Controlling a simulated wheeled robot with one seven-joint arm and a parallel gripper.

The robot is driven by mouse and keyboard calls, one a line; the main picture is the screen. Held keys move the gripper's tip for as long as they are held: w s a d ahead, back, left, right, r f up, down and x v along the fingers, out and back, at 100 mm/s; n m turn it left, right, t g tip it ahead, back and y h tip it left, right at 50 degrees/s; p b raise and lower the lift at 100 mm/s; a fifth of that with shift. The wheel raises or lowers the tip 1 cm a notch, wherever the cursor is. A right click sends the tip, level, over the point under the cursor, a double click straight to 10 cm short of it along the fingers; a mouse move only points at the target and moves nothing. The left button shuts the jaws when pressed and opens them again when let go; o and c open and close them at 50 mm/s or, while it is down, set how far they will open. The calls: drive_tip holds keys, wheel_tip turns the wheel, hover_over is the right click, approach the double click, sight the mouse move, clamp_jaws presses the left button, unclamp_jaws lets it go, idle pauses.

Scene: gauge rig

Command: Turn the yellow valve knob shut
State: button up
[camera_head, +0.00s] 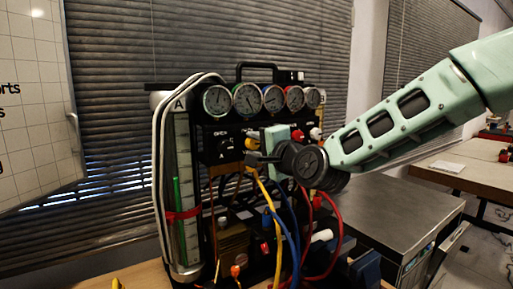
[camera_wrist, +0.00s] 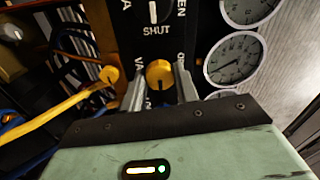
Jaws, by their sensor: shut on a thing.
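The yellow valve knob (camera_wrist: 159,74) sits on the black panel between my two fingers in the wrist view. My gripper (camera_wrist: 158,80) is shut on the knob, with one finger on each side; in the head view my gripper (camera_head: 254,158) reaches in from the right. A pale line marks the knob's face. Part of the panel lettering near the knob is hidden by the fingers.
A black knob above the word SHUT (camera_wrist: 153,10) is near. A yellow hose (camera_wrist: 48,110) and blue and red hoses (camera_head: 334,232) hang in front. A metal cabinet (camera_head: 400,215) stands right.

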idle(0.3)
drive_tip(key=o, duration=1)
drive_tip(key=shift+c, duration=0.2)
drive_tip(key=shift+d, duration=0.1)
drive_tip(key=b+v, duration=0.1)
drive_tip(key=v, duration=1.6)
drive_tip(key=shift+s+d, duration=0.1)
drive_tip(key=shift+s, duration=0.05)
